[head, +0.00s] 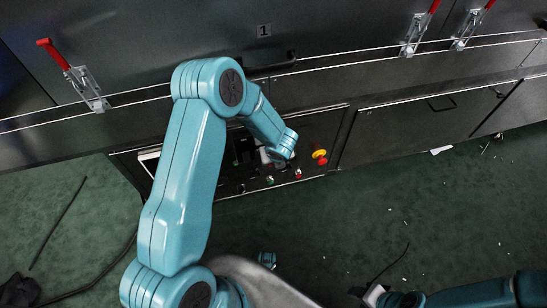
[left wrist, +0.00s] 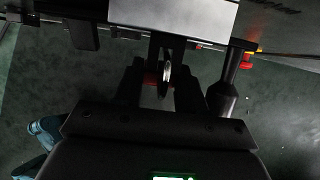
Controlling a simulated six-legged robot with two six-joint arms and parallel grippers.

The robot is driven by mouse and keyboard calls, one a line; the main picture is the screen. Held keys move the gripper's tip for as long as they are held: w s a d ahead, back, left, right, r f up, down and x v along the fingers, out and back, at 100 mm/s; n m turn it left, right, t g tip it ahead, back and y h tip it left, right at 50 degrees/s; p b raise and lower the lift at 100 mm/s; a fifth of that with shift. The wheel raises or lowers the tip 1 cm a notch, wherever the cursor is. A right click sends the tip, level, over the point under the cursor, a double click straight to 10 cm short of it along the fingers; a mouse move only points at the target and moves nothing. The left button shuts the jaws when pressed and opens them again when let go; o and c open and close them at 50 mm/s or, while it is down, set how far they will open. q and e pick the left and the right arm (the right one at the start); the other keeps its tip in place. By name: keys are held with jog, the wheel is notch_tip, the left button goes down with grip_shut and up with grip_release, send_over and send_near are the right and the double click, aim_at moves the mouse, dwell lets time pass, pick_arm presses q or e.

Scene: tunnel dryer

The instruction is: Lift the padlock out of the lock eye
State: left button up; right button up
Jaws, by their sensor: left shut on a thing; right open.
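In the left wrist view my left gripper (left wrist: 160,78) has its two dark fingers on either side of a thin, silvery curved piece (left wrist: 165,72), seen nearly edge-on, with a small red part (left wrist: 150,78) beside it. These look like the padlock, and the gripper is shut on it. A dark upright bar stands just behind; I cannot tell whether the padlock is still in the lock eye. In the head view my left arm covers most of this spot. My right gripper (head: 371,295) is open and empty low in the picture, above the green floor.
The dark control panel has a red and yellow button (head: 320,157), also seen in the left wrist view (left wrist: 247,61), and smaller buttons. A black knob-like post (left wrist: 224,93) stands close right of the gripper. Red-handled clamps (head: 75,75) line the dryer. Cables and scraps lie on the floor.

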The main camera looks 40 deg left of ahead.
pick_arm(q)
notch_tip(320, 180, up, 6)
jog(key=d+p, duration=0.1)
jog(key=p, duration=0.2)
jog(key=shift+s, duration=0.45)
dwell(0.5)
notch_tip(320, 180, up, 3)
jog(key=shift+f+p, duration=0.1)
jog(key=shift+p, duration=1.05)
jog(key=shift+w, duration=0.1)
